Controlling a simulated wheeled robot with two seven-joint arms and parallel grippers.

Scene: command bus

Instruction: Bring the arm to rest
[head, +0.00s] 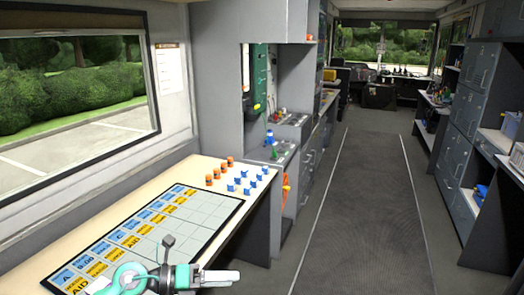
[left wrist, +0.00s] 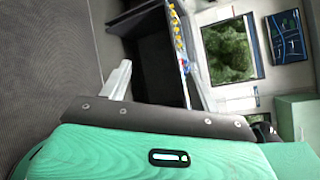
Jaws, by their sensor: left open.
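My left gripper (head: 222,277) is at the bottom of the head view, by the near edge of the table (head: 262,200), with its pale fingers pointing right. It is open, and I see nothing between its fingers. My green and grey left arm enters from the bottom left over a corner of the board. In the left wrist view a pale finger (left wrist: 118,80) sticks up beside the dark floor, apart from the table. My right gripper is in neither view.
A board (head: 185,225) with blue and yellow labelled tiles lies on the table. Several orange pegs (head: 214,176) and blue pegs (head: 240,183) stand behind it. The aisle floor (head: 365,210) is clear. Grey lockers (head: 470,120) line the right side. A wall screen (left wrist: 287,38) shows in the wrist view.

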